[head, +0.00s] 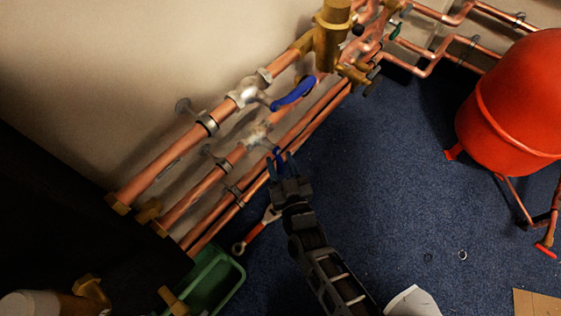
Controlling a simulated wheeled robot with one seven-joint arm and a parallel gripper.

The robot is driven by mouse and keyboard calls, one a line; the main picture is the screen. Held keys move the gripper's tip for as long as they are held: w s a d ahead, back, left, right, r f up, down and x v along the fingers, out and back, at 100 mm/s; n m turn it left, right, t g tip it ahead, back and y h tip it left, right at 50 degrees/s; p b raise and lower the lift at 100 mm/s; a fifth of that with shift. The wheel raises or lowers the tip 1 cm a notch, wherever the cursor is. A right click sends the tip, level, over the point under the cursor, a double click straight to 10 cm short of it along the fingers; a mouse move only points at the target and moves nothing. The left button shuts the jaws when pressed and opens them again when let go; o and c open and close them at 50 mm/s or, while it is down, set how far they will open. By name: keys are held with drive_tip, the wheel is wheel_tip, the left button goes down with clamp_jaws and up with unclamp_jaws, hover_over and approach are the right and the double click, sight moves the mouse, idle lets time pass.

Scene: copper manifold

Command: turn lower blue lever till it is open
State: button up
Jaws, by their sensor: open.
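Two blue levers sit on the copper pipes along the wall. The upper blue lever (294,92) is on the upper pipe's valve (245,92) and slants up to the right, roughly along the pipe. The lower blue lever (278,158) is by the valve on the pipe below (257,135) and points down, across the pipes. My gripper (282,166) is open at the lower lever, with its fingers around or beside the lever's end. I cannot tell whether they touch it. The fingers hide part of the lever.
A green crate (233,290) stands on the blue floor at the lower left, with a red-handled wrench (257,230) beside it. A red tank (520,105) stands at the right. Further copper pipes (320,108) run along the wall. The middle floor is mostly clear.

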drive_tip(key=shift+w+a, duration=0.2)
drive_tip(key=shift+w, duration=0.2)
clamp_jaws()
idle(0.4)
